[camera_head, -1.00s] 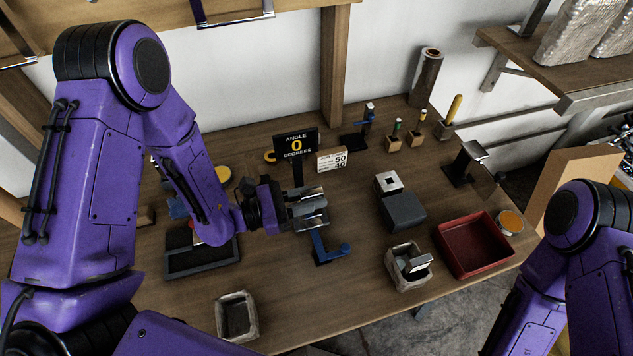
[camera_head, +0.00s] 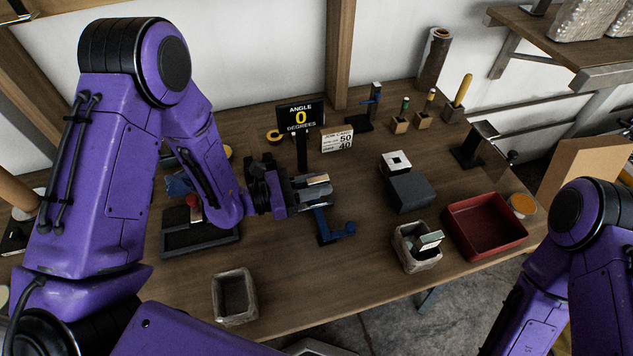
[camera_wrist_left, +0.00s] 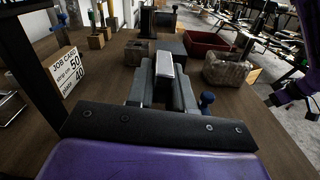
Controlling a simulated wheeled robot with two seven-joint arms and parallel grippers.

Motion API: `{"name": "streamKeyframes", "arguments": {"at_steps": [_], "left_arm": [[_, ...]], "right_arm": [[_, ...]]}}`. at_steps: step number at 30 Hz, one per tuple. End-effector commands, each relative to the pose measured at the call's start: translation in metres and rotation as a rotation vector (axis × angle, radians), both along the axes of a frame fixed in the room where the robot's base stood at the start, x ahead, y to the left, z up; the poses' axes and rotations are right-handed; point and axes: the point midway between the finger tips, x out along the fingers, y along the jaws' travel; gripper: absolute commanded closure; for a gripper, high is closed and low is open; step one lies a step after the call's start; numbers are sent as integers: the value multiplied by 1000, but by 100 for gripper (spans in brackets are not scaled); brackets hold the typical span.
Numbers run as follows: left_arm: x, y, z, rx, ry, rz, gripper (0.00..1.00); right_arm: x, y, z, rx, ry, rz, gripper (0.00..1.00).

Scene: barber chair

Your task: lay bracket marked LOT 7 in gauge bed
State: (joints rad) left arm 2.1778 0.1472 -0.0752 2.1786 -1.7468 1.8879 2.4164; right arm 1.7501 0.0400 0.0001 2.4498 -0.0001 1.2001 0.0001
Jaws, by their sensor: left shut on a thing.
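My left gripper (camera_head: 312,190) is above the middle of the bench, in front of the angle display. It is shut on a pale metal piece (camera_wrist_left: 166,66), which lies between the two grey fingers in the left wrist view. I take this as the bracket, but no LOT 7 marking is readable. A blue lever (camera_head: 335,230) shows just below and in front of the fingers; its knob (camera_wrist_left: 207,98) shows beside them in the wrist view. The gripper hides what is under it, so I cannot make out the gauge bed.
The angle display (camera_head: 300,116) reads 0 degrees; a job card (camera_head: 337,140) stands beside it. To the right are a dark block (camera_head: 410,193), a stone-like box (camera_head: 407,259) holding a metal part, and a red tray (camera_head: 463,234). Another box (camera_head: 219,301) stands front left.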

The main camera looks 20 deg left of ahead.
Motion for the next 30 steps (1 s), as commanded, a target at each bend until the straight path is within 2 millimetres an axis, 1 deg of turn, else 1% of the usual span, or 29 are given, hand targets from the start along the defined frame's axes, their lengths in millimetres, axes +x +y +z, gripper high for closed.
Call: {"name": "streamKeyframes", "arguments": {"at_steps": [8, 9, 11, 12, 19, 22, 26, 30], "left_arm": [[1, 1, 1, 0, -4, 4, 100], [1, 1, 1, 0, -4, 4, 75], [1, 1, 1, -1, -3, 4, 56], [1, 1, 1, -1, -3, 3, 49], [0, 1, 0, 0, -1, 3, 49], [-2, 6, -1, 0, -1, 4, 49], [-15, 25, -2, -2, 0, 8, 49], [-34, 55, -1, -2, -2, 9, 49]], "right_arm": [[0, 0, 0, 0, 0, 0, 57], [0, 0, 0, 0, 0, 0, 57], [0, 0, 0, 0, 0, 0, 57], [0, 0, 0, 0, 0, 0, 57], [0, 0, 0, 0, 0, 0, 57], [0, 0, -2, 0, 0, 0, 57], [0, 0, -8, 0, 0, 0, 57], [0, 0, -13, 0, 0, 0, 57]]}}
